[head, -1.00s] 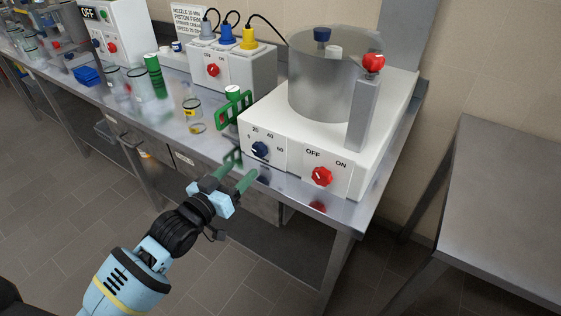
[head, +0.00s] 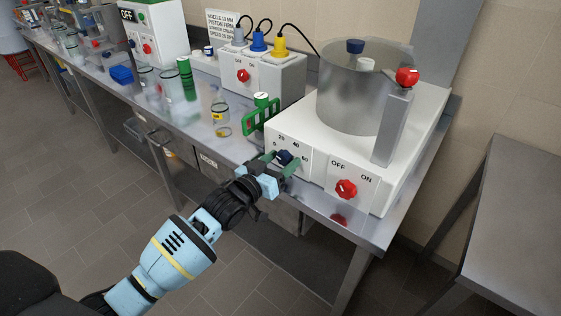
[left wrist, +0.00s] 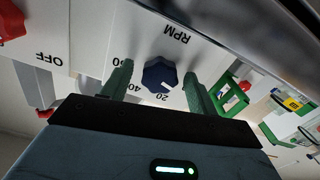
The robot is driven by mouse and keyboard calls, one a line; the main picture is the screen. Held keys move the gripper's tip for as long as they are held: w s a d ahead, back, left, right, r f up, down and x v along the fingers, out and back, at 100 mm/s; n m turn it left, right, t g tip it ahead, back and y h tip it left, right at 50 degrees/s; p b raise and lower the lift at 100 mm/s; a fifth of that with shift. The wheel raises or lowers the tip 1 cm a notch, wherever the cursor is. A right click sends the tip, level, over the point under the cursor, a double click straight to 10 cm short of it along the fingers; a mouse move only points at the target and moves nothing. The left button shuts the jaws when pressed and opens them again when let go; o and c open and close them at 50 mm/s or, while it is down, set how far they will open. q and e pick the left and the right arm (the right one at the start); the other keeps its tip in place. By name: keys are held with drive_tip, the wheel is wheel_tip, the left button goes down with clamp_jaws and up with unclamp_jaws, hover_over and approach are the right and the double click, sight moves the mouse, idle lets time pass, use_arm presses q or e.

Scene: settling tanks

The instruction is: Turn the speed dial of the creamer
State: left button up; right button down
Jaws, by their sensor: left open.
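The creamer is a white box (head: 312,132) with a grey metal drum (head: 352,95) on top. Its speed dial is a dark blue knob (head: 285,157) on the front, with numbers around it. In the left wrist view the dial (left wrist: 160,73) sits between the two green fingers, with RPM lettering beside it. My left gripper (head: 282,164) is open, its fingers on either side of the dial; it also shows in the left wrist view (left wrist: 157,82). I see a gap between the dial and each finger. My right gripper is out of view.
A red OFF/ON knob (head: 346,189) sits right of the dial. A red ball handle (head: 407,77) tops the grey post. A green rack (head: 261,117) stands left of the creamer. A steel side table (head: 515,215) is at the right.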

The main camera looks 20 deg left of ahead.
use_arm(q)
drive_tip(key=c, duration=1)
